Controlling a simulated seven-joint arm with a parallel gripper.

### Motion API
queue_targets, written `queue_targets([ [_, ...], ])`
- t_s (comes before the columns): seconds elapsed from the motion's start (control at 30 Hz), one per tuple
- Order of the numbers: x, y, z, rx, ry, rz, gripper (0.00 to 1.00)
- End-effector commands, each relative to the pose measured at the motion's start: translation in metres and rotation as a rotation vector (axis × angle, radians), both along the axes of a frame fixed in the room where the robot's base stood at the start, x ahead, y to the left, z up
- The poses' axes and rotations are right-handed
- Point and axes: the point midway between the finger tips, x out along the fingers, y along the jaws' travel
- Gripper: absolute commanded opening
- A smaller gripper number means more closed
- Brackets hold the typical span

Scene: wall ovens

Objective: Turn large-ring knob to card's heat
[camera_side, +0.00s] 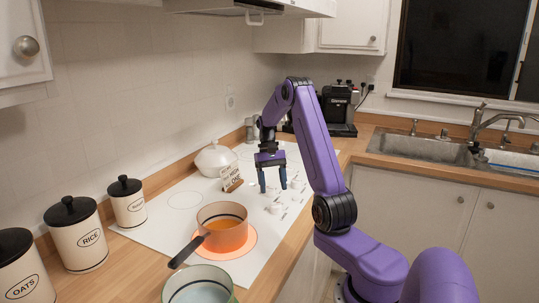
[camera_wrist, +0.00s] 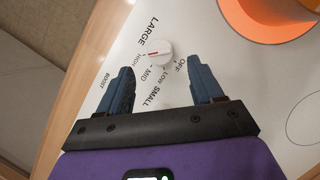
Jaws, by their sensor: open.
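A white round knob (camera_wrist: 160,52) with a red mark sits on the white cooktop panel in the wrist view, among the words LARGE, HIGH, MID, LOW and OFF. Its red mark lies on the left side, roughly toward HIGH. My gripper (camera_wrist: 162,68) is open, with a blue finger on either side below the knob in the picture; I see no contact. In the side view my gripper (camera_side: 273,187) points down over the panel near small pale knobs (camera_side: 274,208). A card (camera_side: 232,179) stands behind it, its writing too small to read surely.
A pot with orange contents (camera_side: 222,214) stands on the glowing orange ring (camera_side: 238,252), its dark handle sticking out left. A second pot (camera_side: 199,285) is in front. A white lidded pot (camera_side: 215,160) and labelled canisters (camera_side: 78,235) stand behind and left. The sink (camera_side: 425,150) is right.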

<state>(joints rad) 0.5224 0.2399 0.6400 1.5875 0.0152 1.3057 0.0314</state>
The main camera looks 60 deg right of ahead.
Motion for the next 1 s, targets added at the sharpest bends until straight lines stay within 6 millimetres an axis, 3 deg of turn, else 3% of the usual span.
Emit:
queue_targets([
  [0.13,0.009,-0.010,0.030,-0.004,-0.003,-0.001,0.66],
  [0.5,0.025,-0.026,0.085,-0.002,-0.002,-0.001,0.66],
  [0.7,0.029,-0.030,0.100,0.000,0.000,-0.001,0.66],
  [1.0,0.030,-0.032,0.106,0.001,0.000,-0.001,0.66],
])
